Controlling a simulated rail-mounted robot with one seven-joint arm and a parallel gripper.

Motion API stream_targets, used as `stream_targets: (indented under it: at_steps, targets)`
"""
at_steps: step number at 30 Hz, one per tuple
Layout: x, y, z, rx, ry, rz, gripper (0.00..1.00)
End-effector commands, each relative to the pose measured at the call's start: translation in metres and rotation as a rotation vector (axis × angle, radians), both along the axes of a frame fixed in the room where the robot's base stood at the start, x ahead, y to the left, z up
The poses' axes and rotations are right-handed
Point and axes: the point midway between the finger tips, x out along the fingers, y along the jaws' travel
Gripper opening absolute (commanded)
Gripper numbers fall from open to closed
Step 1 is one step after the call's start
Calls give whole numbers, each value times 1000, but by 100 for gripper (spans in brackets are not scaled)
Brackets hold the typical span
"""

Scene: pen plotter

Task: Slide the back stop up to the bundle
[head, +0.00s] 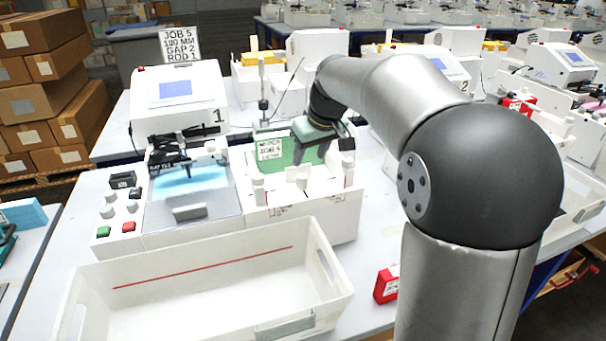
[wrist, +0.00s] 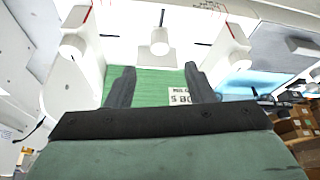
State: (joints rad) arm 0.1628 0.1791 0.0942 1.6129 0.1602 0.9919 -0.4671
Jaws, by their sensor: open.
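A flat green bundle (head: 308,152) with a white printed label (head: 270,150) sits in the white fixture right of plotter 1. The bundle also shows in the wrist view (wrist: 158,83), under and between my fingers. White knobbed posts stand around it: left (head: 258,190), middle (head: 302,180) and right (head: 348,172). I cannot tell for sure which part is the back stop. My gripper (head: 322,152) is open above the bundle; in the wrist view (wrist: 160,75) its two dark fingers are apart with nothing between them. My gripper and wrist hide part of the bundle's far side.
Plotter 1 (head: 178,98) stands behind left, with a job sign (head: 180,46) above it. A control panel with buttons (head: 118,215) is at left. An empty white bin (head: 200,285) is in front, and a red box (head: 386,285) lies right of it.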

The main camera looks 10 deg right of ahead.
Motion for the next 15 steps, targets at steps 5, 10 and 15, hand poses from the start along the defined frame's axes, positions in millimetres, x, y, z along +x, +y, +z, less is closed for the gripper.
stream_targets:
  at_steps: [5,10,15]
  targets:
    - [14,5,-37,0,5,1,48]
    - [24,9,-61,1,3,1,48]
    - [29,10,-74,1,1,0,48]
